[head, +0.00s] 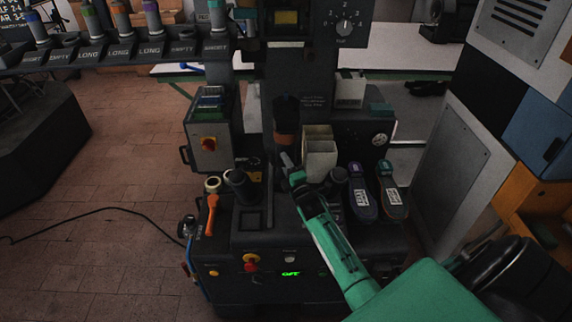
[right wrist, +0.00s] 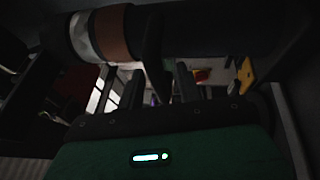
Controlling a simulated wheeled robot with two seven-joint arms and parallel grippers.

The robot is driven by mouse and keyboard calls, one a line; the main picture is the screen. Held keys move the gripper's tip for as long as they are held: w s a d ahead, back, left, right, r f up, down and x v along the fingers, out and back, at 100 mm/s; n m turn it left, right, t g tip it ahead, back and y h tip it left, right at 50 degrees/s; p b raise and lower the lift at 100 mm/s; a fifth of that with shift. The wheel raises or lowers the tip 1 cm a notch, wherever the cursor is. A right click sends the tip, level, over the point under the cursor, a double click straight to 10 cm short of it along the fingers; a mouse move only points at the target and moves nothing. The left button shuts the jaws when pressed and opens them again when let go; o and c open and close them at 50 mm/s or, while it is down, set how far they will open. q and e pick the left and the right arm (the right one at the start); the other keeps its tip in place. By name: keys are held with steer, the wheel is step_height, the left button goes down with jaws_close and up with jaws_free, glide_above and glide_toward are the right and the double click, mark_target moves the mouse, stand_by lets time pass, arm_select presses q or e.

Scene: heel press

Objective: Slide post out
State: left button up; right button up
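A dark round post (head: 286,108) with a brown-orange band stands in the middle of the press (head: 340,106). In the right wrist view, a dark cylinder with a brown band (right wrist: 113,34) and a silver ring lies across the top, close beyond the fingers. My right gripper (head: 287,160) is just below the band in the head view; I cannot tell whether it touches the post. In the right wrist view its fingers (right wrist: 147,82) stand apart, with a dark tapered piece showing between them. My left gripper is not in view.
A rack (head: 120,55) at the upper left holds several posts with coloured bands, above slots labelled LONG and EMPTY. A cream box (head: 320,160) and two shoes (head: 377,190) are right of the post. An orange-handled lever (head: 212,212) stands at the left front. Cabinets (head: 458,160) flank the right.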

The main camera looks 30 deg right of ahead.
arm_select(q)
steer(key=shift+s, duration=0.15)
arm_select(e)
steer(key=shift+c, duration=0.3)
